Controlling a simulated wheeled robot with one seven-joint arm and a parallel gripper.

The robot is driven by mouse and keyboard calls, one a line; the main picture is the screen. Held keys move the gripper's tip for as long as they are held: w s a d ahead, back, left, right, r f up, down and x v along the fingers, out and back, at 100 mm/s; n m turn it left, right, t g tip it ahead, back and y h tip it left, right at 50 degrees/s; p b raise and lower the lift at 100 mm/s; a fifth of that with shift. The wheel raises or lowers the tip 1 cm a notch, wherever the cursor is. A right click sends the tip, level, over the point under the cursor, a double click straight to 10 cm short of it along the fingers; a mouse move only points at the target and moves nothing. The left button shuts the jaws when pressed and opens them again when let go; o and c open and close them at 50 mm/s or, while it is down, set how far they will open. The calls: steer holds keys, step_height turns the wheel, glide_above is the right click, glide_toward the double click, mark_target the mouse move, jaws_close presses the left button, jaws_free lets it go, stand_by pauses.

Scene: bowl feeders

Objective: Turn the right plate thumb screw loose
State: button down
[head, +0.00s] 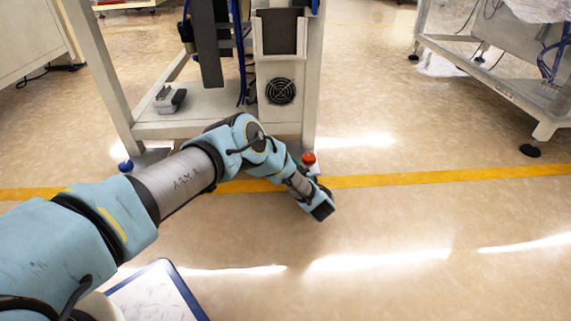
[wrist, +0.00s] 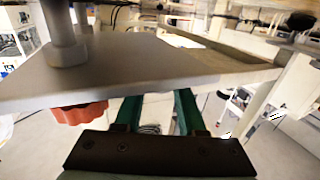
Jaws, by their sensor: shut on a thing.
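In the wrist view a grey plate (wrist: 150,65) with a round post crosses the upper part. A red-orange ribbed knob (wrist: 80,113) sits under the plate's left part, outside my left-hand finger. My gripper (wrist: 158,100) has its two green fingers reaching under the plate edge, which hides their tips. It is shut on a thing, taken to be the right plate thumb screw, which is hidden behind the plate. In the head view my gripper's dark housing (head: 320,207) is low, in front of the frame's right leg. A red knob (head: 308,158) shows just above my wrist.
The white machine frame (head: 150,128) stands behind my arm, with a fan grille (head: 281,91) on its panel. A blue knob (head: 125,166) is by its left foot. Another frame (head: 490,85) stands at the right. The floor between is clear.

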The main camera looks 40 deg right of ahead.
steer(key=shift+f+n+y+b, duration=0.1)
steer(key=shift+n+y+b, duration=0.3)
steer(key=shift+y, duration=0.5)
steer(key=c, duration=0.5)
jaws_free()
steer(key=shift+s+p, duration=0.45)
steer(key=shift+s, duration=0.05)
steer(key=s+a+p, duration=0.2)
steer(key=s+p, duration=0.2)
steer(key=s, duration=0.5)
steer(key=shift+s, duration=0.25)
